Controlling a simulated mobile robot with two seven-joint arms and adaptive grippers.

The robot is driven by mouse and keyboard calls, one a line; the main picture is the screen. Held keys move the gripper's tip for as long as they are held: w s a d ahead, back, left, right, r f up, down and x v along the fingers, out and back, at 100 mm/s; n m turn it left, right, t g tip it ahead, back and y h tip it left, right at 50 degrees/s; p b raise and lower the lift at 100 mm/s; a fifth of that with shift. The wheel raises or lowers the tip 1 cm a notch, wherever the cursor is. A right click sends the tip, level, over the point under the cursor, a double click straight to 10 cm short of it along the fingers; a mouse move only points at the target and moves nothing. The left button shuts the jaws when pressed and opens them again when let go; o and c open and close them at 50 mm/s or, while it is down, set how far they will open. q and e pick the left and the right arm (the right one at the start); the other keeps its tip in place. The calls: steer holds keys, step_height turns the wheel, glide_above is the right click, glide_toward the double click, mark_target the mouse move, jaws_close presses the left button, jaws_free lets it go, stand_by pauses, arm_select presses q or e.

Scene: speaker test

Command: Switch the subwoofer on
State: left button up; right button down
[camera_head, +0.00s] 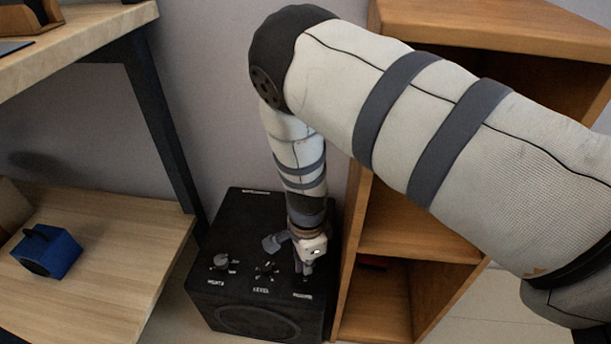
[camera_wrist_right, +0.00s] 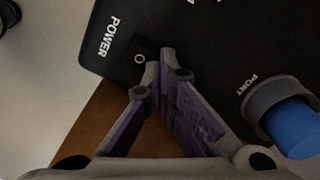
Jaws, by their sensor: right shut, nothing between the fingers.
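The subwoofer (camera_head: 232,300) is a black box on the floor between the wooden shelf and the wooden cabinet. Its top bears a left knob (camera_head: 221,262), a middle control (camera_head: 266,268) and small white labels. My right gripper (camera_head: 305,268) is over the right part of this top, with its fingers pointing down. In the right wrist view, the white word POWER (camera_wrist_right: 110,37) is on the black panel, with a small ring mark (camera_wrist_right: 139,59) near it. My right fingertips (camera_wrist_right: 160,70) are shut and empty, just beside that mark; I cannot tell whether they touch the panel. The switch is partly hidden. My left gripper is not in view.
A dark round port (camera_wrist_right: 275,100) with a blue thing (camera_wrist_right: 295,128) in it is right of my fingers. The cabinet (camera_head: 385,225) stands close to the subwoofer's right. A small blue box (camera_head: 47,252) sits on the lower shelf (camera_head: 120,245) at left.

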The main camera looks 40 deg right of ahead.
arm_select(q)
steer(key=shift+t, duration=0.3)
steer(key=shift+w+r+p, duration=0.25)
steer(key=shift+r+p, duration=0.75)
steer(key=shift+p, duration=0.1)
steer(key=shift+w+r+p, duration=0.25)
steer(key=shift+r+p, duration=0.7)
steer(key=shift+p, duration=0.15)
arm_select(e)
steer(key=shift+r, duration=3.4)
